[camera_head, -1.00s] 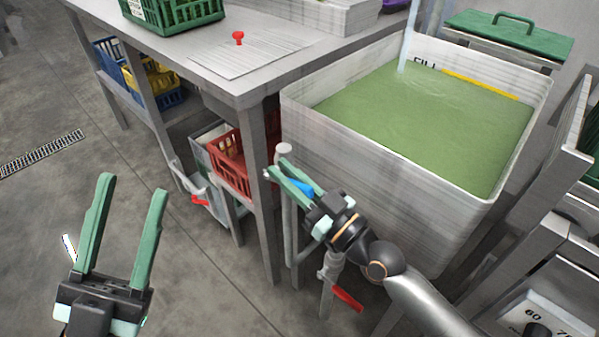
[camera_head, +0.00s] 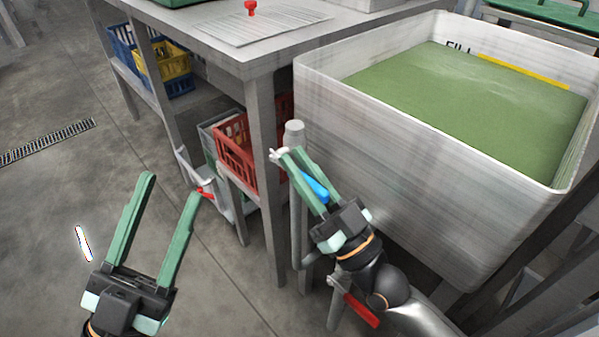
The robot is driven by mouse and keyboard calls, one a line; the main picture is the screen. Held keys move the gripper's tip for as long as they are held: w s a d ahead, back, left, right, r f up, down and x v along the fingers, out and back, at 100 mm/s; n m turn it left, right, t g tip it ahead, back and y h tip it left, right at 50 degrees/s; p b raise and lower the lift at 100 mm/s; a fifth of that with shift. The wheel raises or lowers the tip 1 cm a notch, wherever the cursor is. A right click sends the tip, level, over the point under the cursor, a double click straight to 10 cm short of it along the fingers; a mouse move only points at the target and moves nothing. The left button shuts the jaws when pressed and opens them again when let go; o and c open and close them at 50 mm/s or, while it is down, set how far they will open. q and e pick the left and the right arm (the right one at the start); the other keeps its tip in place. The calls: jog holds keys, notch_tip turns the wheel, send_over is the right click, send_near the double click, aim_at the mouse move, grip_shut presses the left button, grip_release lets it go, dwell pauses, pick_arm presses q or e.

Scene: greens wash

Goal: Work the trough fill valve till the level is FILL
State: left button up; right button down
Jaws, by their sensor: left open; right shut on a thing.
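The pale trough (camera_head: 400,135) at the right holds green water (camera_head: 465,110). The water surface cuts across the lower part of the FILL lettering (camera_head: 458,47) on the back wall, close to the yellow line (camera_head: 522,72). No falling stream shows. The blue valve lever (camera_head: 316,188) is on the upright pipe (camera_head: 295,133) at the trough's left corner. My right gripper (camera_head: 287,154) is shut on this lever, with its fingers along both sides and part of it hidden. My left gripper (camera_head: 172,187) is open and empty over the floor at the left.
A table (camera_head: 290,50) with a paper sheet and red-knobbed pin stands left of the trough. Red (camera_head: 235,145), blue and yellow crates sit beneath it. A red lever (camera_head: 361,310) is below my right gripper.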

dwell(0.5)
jog(key=c, duration=0.8)
grip_release()
jog(key=shift+c, duration=0.2)
jog(key=b+v, duration=0.2)
jog(key=v, duration=1)
jog(key=shift+s+f, duration=0.2)
jog(key=shift+f, duration=0.1)
